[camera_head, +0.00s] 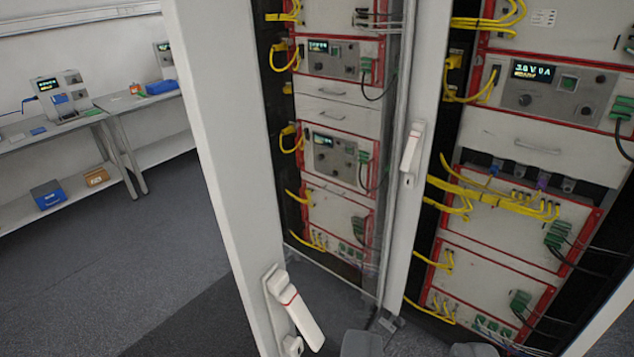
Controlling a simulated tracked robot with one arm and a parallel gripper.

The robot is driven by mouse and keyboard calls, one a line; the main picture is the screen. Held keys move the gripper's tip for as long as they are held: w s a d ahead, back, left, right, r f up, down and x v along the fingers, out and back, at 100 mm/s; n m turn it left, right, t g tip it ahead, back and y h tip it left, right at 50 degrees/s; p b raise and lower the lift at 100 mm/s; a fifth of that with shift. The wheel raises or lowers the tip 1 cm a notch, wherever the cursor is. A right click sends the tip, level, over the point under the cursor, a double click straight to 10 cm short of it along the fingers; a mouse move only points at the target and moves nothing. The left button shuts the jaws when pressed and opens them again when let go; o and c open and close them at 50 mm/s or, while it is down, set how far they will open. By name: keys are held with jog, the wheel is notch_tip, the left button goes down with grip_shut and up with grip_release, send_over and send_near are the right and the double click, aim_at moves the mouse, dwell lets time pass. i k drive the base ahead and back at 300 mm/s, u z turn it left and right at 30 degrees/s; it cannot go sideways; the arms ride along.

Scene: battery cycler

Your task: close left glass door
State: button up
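A white door frame with a glass pane (222,150) stands at an angle in the left centre, in front of the racks. Its lower white handle with a red band (293,305) sticks out from the frame near the bottom. A second white upright (418,120) carries another handle (411,152), which lies along it. I cannot tell for sure which handle belongs to the left glass door. Two grey fingertips of my gripper (417,349) show at the bottom edge, spread apart with nothing visible between them. They are to the right of the lower handle and not touching it.
Racks of instruments (540,140) with yellow and black cables fill the centre and right. A pale edge (610,325) crosses the bottom right corner. Benches (85,122) with devices stand at the far left. The grey floor (130,260) at left is clear.

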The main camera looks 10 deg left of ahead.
aim_at(211, 42)
jog(key=u, duration=0.1)
jog(key=i, duration=1)
jog(key=z, duration=0.05)
